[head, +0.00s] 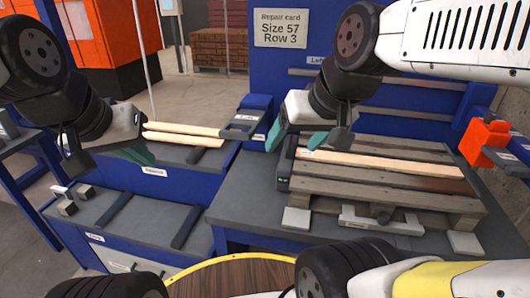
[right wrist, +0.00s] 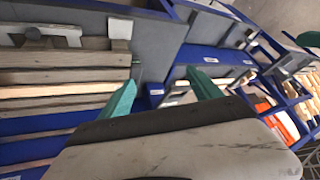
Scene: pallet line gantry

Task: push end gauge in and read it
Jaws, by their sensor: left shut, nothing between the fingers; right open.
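A dark grey bar with a small pale mark (head: 284,170) stands along the left end of the wooden pallet (head: 390,188); it looks like the end gauge, but no reading is legible. My right gripper (head: 298,138) is open and empty, above the pallet's far left corner close to this bar. In the right wrist view its teal fingers (right wrist: 165,90) are spread at the pallet's end, with nothing between them. My left gripper (head: 137,155) is shut and empty over the left bench, away from the pallet. A repair card (head: 283,28) reads Size 57, Row 3.
Pale boards (head: 185,134) lie on the left bench beside a dark grey block (head: 241,126). An orange device (head: 485,140) is at the right. A round wooden top (head: 235,278) is in front.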

